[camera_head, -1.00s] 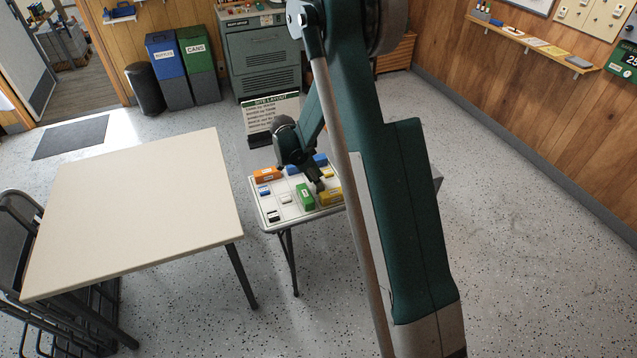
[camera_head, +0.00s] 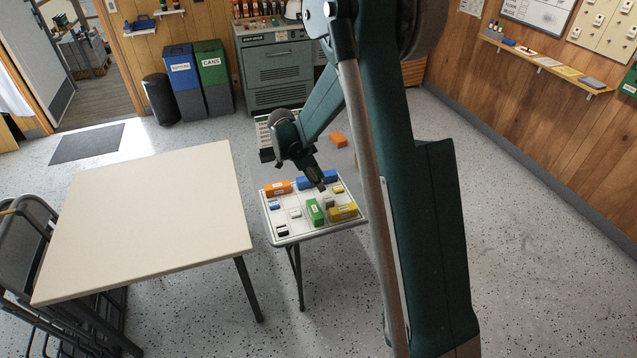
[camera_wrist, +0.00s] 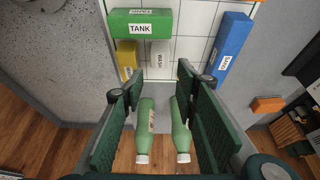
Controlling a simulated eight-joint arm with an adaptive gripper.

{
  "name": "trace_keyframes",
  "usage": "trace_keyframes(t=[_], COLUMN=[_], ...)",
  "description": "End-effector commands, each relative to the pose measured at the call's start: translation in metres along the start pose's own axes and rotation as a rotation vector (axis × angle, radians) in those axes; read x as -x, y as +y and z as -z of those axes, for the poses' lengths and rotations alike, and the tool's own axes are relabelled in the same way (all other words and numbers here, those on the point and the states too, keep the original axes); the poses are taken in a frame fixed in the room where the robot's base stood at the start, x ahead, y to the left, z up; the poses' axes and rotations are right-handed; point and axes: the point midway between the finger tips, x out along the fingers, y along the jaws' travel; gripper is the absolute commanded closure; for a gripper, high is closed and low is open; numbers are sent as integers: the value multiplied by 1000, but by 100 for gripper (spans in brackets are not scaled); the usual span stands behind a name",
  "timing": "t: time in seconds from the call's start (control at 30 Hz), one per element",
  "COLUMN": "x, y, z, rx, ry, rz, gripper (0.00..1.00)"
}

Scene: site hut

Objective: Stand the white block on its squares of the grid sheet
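The white block (camera_wrist: 160,55), with a dark label, is on the grid sheet (camera_wrist: 190,45), touching or very near the green block labelled TANK (camera_wrist: 141,23) and beside a yellow block (camera_wrist: 127,58). In the head view the white block (camera_head: 328,203) shows small between the green block and the yellow block, just below my gripper (camera_head: 322,187). In the wrist view my gripper (camera_wrist: 157,88) is open, its two fingers apart with no block between them. The white block lies beyond the fingertips. I cannot tell exactly which squares it covers.
A blue block (camera_wrist: 229,47), an orange block (camera_head: 278,187) and several small pieces also sit on the sheet. Another orange block (camera_wrist: 267,104) lies off it. Two pale green bottle shapes (camera_wrist: 147,130) show beyond the fingers. A bare cream table (camera_head: 150,215) stands to the left.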

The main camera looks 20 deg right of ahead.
Motion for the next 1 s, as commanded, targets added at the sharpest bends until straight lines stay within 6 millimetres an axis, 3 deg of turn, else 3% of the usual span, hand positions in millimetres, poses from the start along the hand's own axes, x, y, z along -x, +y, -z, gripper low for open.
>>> trace_keyframes(t=[0.57,0.77,1.0], x=[4,21,60], y=[2,10,30], z=[1,7,18], rx=[8,56,165], ry=[-2,-14,-39], rz=[3,23,68], gripper=[70,70,70])
